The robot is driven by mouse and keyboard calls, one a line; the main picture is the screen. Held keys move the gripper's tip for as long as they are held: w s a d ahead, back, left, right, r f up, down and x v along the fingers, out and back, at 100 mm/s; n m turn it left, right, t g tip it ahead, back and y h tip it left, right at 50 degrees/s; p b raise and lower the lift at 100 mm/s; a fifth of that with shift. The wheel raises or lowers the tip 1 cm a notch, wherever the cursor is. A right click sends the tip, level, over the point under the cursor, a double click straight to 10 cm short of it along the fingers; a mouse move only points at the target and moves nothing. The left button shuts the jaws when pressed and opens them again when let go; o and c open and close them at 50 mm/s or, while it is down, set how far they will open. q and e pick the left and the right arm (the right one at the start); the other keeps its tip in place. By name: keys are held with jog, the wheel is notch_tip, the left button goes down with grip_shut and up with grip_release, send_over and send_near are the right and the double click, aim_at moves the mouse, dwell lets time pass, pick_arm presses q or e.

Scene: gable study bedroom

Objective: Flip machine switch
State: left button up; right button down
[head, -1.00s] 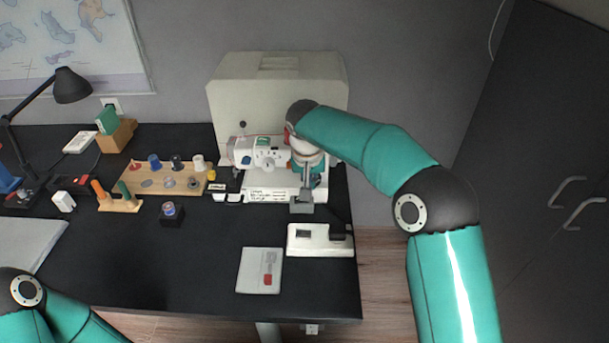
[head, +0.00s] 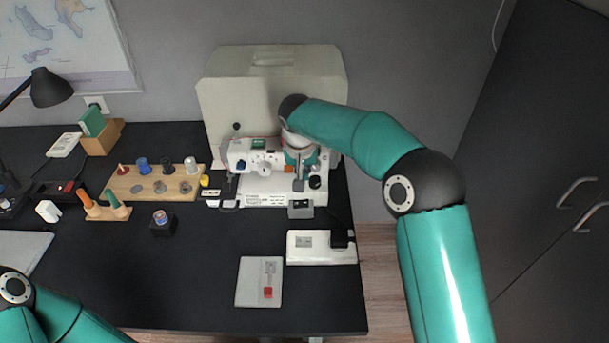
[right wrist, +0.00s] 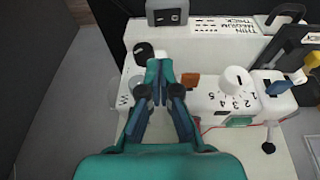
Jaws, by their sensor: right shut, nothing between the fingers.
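The white sewing machine (head: 262,186) stands at the back of the black desk; it also shows in the right wrist view (right wrist: 210,100). A small grey box with a dark rocker switch (right wrist: 167,13) sits at the machine's front edge; the box is also in the head view (head: 300,209). My right gripper (right wrist: 160,66) is shut and empty over the machine's right end, its tips a little apart from the box. A black knob (right wrist: 143,52), an orange tab (right wrist: 190,80) and a white numbered dial (right wrist: 235,82) are near the fingers. My left gripper is out of view.
A pale machine cover (head: 270,85) stands behind. A wooden spool rack (head: 150,190) is to the left. The front middle of the desk is clear.

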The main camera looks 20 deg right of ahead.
aim_at(306, 201)
jog(key=x, duration=0.3)
jog(key=p+x, duration=0.1)
jog(key=x, duration=0.3)
jog(key=s+p+x, duration=0.1)
jog(key=x, duration=0.2)
jog(key=shift+w+f, duration=0.15)
jog(key=shift+f, duration=0.95)
